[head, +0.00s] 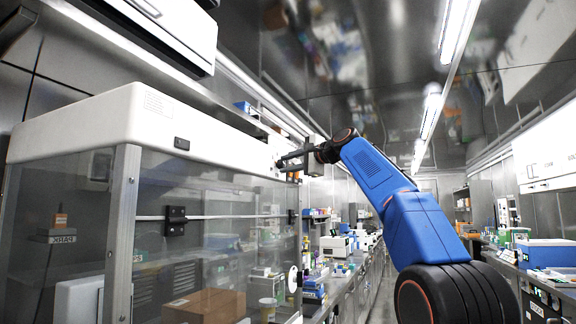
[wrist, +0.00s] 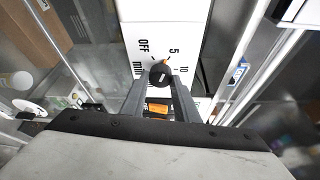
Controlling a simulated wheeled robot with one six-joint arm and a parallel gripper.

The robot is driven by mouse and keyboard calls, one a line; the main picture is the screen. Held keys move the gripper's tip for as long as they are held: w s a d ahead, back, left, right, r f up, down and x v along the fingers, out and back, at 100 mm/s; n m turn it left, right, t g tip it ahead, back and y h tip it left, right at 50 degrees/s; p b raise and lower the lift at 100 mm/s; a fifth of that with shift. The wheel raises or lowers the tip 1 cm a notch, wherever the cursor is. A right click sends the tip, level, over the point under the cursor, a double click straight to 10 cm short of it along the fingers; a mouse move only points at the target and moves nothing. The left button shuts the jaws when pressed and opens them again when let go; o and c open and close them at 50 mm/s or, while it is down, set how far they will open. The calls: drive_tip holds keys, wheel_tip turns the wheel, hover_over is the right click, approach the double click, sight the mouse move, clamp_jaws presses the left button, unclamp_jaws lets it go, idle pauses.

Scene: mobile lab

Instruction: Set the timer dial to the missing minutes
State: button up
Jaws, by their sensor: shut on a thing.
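The timer dial (wrist: 159,72) is a small black knob on a white panel (wrist: 155,25) in the wrist view. The panel is marked OFF, 5, 10 and "min". A small orange mark at the knob's upper right edge points between OFF and 5, nearer the 5. My gripper (wrist: 160,84) is shut on the dial, one finger on each side. In the head view my gripper (head: 284,162) reaches the right end of the white hood top (head: 150,125); the dial is too small to read there.
Below the hood top are clear panes (head: 225,240) with a cardboard box (head: 205,305) behind them. A bench (head: 345,285) with lab items runs along the aisle. A blue and white box (head: 548,254) stands on the right bench. The aisle between is narrow.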

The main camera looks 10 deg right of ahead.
drive_tip(key=shift+m+g, duration=0.4)
drive_tip(key=shift+m, duration=0.3)
drive_tip(key=o, duration=1.1)
drive_tip(key=shift+c, duration=0.2)
drive_tip(key=v, duration=1.7)
drive_tip(key=shift+s, duration=0.2)
drive_tip(key=shift+r, duration=0.15)
